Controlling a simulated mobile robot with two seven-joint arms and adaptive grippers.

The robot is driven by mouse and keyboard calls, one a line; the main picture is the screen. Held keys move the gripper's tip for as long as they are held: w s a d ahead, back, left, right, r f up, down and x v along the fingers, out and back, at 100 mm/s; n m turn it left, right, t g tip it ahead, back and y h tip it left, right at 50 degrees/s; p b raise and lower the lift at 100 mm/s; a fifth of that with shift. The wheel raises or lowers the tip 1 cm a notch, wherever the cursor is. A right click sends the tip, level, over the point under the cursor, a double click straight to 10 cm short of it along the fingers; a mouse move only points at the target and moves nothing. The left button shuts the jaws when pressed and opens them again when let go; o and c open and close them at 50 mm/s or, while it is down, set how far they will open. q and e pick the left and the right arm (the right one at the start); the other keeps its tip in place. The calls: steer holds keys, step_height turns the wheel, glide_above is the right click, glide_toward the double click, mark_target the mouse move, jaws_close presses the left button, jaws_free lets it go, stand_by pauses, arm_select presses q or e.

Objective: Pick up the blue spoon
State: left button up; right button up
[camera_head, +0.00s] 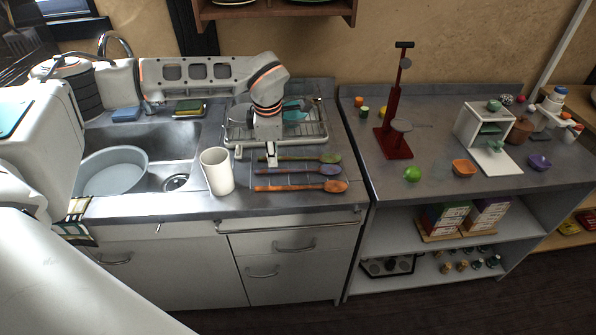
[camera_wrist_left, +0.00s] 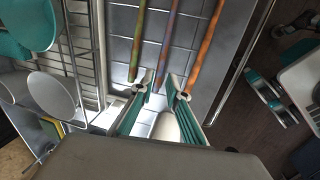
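The blue spoon (camera_head: 328,170) lies on the counter, between a green spoon (camera_head: 329,158) above it in the picture and an orange spoon (camera_head: 333,186) below it. Its bowl points right and its handle left. My left gripper (camera_head: 272,162) points down over the handle ends. In the left wrist view, the open fingers (camera_wrist_left: 160,86) sit on either side of the blue spoon's handle (camera_wrist_left: 167,48), near its end. I cannot tell whether the fingertips are above the handle or level with it. The spoon bowls are outside the wrist view. My right gripper is not in view.
A white cup (camera_head: 217,172) stands just left of the spoons. A dish rack (camera_head: 312,137) is behind them, and the sink with a grey basin (camera_head: 113,172) is further left. The counter's front edge (camera_head: 290,207) is close to the orange spoon.

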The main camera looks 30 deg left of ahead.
mark_target(274, 170)
arm_select(q)
steer(key=f, duration=0.3)
steer(key=w+f, duration=0.1)
steer(key=f, duration=0.1)
steer(key=shift+a+f, duration=0.2)
steer(key=shift+a, duration=0.05)
steer(key=shift+s, duration=0.1)
jaws_close()
steer(key=shift+r, duration=0.15)
